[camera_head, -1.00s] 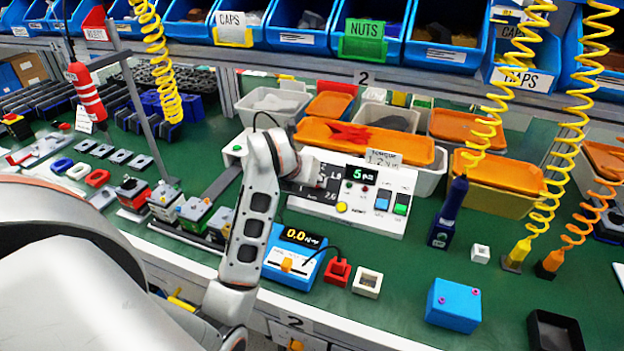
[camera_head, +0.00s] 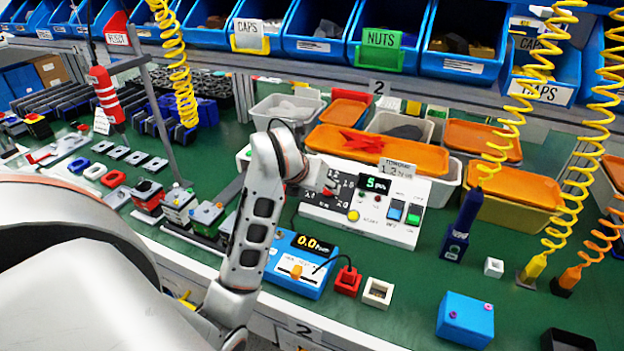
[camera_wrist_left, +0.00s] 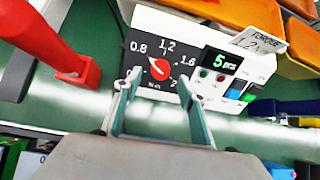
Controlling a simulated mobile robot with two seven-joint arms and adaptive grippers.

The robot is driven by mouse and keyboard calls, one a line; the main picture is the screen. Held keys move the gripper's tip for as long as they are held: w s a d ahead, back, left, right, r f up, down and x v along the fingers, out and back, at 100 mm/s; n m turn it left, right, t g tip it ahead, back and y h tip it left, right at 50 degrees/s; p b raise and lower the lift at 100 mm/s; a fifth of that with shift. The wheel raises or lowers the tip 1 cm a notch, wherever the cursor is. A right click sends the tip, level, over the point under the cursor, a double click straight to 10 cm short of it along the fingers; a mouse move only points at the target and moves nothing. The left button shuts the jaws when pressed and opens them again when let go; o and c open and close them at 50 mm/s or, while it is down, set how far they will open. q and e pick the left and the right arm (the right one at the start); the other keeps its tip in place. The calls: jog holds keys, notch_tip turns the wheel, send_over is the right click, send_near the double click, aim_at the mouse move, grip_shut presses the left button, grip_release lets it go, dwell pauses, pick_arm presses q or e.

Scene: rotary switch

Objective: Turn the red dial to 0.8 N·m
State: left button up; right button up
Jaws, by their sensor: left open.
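The red dial (camera_wrist_left: 159,69) sits on the black scale face of the white torque box (camera_head: 400,228). In the left wrist view its printed numbers include 0.8, 1.2, 1.6 and 2. The dial's white mark seems to point up and left, between 0.8 and 1.2, but it is small. In the head view a bit of the red dial (camera_head: 330,191) shows beside my left gripper (camera_head: 318,182). In the left wrist view my left gripper (camera_wrist_left: 159,76) is open, with one finger on each side of the dial; contact cannot be told. My right gripper is not in view.
The box has a green display (camera_head: 377,185) reading 5, a yellow button (camera_head: 353,215) and blue and green switches. A blue meter (camera_head: 297,265) reading 0.0 stands in front. A red holder (camera_wrist_left: 76,68) stands left of the box. Orange-lidded bins are behind.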

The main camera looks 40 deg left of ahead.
pick_arm(q)
jog(key=a+v, duration=0.1)
jog(key=v, duration=0.7)
jog(key=shift+d, duration=0.5)
jog(key=shift+s, duration=0.1)
